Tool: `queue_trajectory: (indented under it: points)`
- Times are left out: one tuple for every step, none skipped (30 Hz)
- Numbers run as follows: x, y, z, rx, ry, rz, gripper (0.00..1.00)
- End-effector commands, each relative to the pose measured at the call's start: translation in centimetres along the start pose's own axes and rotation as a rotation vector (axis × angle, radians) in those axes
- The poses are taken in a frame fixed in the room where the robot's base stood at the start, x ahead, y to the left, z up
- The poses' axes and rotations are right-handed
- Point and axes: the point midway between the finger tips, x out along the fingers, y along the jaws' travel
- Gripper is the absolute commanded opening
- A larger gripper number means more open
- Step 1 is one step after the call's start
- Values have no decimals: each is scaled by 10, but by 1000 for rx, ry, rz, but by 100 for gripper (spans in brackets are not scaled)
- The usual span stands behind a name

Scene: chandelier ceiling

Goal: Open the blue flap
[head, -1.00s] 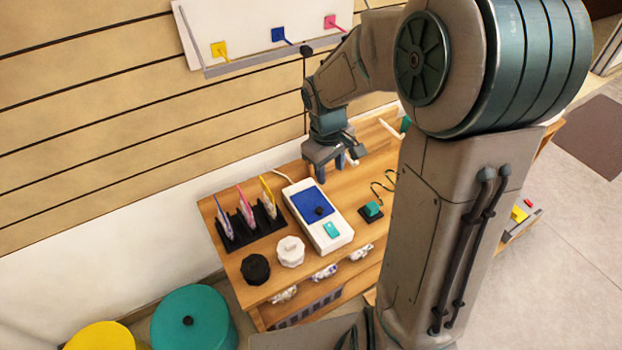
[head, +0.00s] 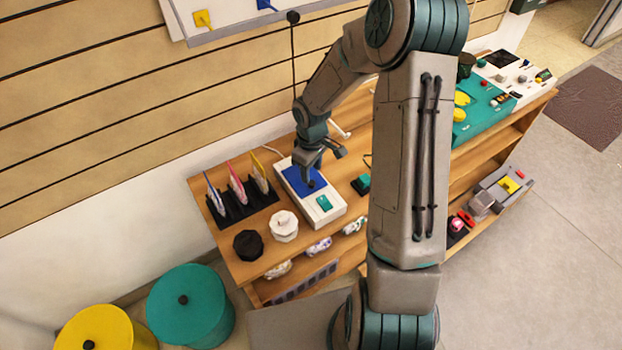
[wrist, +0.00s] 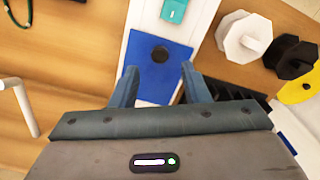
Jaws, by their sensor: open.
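The blue flap (head: 295,182) is a flat panel with a dark round knob, set in the top of a white box (head: 328,214). It looks shut. In the wrist view the blue flap (wrist: 150,80) lies between and beyond my fingers, with its knob (wrist: 160,54) beyond the fingertips. My gripper (head: 308,178) is over the flap in the head view and hides part of it and most of the knob. In the wrist view my gripper (wrist: 162,82) has its fingers spread, with nothing held. I cannot tell whether a finger touches the flap.
A teal button (head: 324,203) sits on the same box. A black rack (head: 244,203) with thin upright items, a white knob (head: 284,226) and a black knob (head: 248,245) stand to the left. A teal switch block (head: 361,184) lies to the right on the wooden table (head: 225,258).

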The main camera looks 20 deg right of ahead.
Motion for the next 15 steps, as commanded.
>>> queue_trajectory:
  points:
    - [12, -1, 0, -1, -1, -3, 42]
    - [17, -1, 0, -1, -2, -3, 42]
    - [22, -1, 0, -2, -1, -2, 42]
    - [27, -1, 0, -1, -1, -2, 42]
    - [30, -1, 0, 0, -1, -2, 42]
    - [34, 0, 0, 1, -1, -1, 42]
    - [37, 0, 0, 1, 0, -1, 42]
    - [39, 0, 0, 0, 0, 0, 42]
    - [41, 0, 0, 0, 0, -1, 42]
    - [43, 0, 0, 0, 0, -1, 42]
    - [44, 0, 0, 0, 0, 0, 42]
    - [44, 0, 0, 0, 0, 0, 42]
    - [45, 0, 0, 0, 0, 0, 42]
    - [45, 0, 0, 1, 0, 0, 42]
    - [45, 0, 0, 1, 1, 0, 42]
